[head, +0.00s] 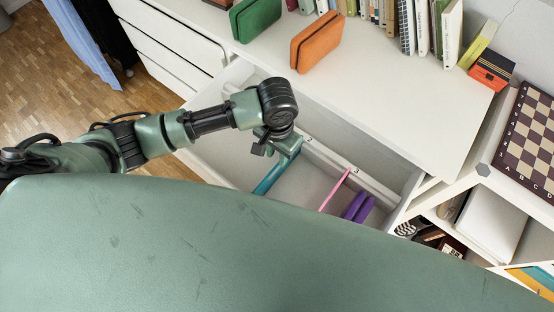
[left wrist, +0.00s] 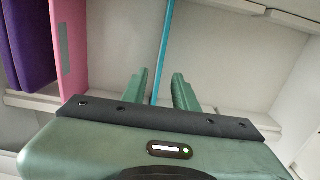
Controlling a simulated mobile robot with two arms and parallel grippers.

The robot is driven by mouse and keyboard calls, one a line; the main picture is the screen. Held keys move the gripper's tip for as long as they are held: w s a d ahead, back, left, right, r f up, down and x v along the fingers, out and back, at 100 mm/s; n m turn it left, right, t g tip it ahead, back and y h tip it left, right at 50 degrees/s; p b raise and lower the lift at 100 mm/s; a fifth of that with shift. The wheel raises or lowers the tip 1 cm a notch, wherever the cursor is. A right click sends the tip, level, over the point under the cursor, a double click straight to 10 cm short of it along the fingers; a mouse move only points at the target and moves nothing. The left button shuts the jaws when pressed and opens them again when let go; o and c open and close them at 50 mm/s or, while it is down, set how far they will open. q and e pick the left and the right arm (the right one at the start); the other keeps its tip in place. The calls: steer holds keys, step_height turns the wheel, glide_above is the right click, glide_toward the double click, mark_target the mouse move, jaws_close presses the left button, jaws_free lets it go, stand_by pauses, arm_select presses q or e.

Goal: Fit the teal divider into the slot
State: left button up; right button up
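The teal divider (head: 272,176) stands in the open drawer, left of a pink divider (head: 336,190). In the left wrist view the teal divider (left wrist: 163,48) shows nearly edge-on as a thin strip, its near end between my fingers. My left gripper (head: 283,143) is over the drawer at the teal divider's far end. In the left wrist view my left gripper (left wrist: 160,88) has its fingers apart, with gaps on both sides of the divider. Whether the divider sits in a slot cannot be told. My right gripper is not in view.
Purple pieces (head: 358,207) stand right of the pink divider. A white rail (head: 340,163) with small dark marks runs along the drawer's far side. The white top (head: 390,100) carries green and orange cases and books. My green body hides the drawer's near part.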

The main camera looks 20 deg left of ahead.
arm_select(q)
steer(key=shift+r, duration=1.25)
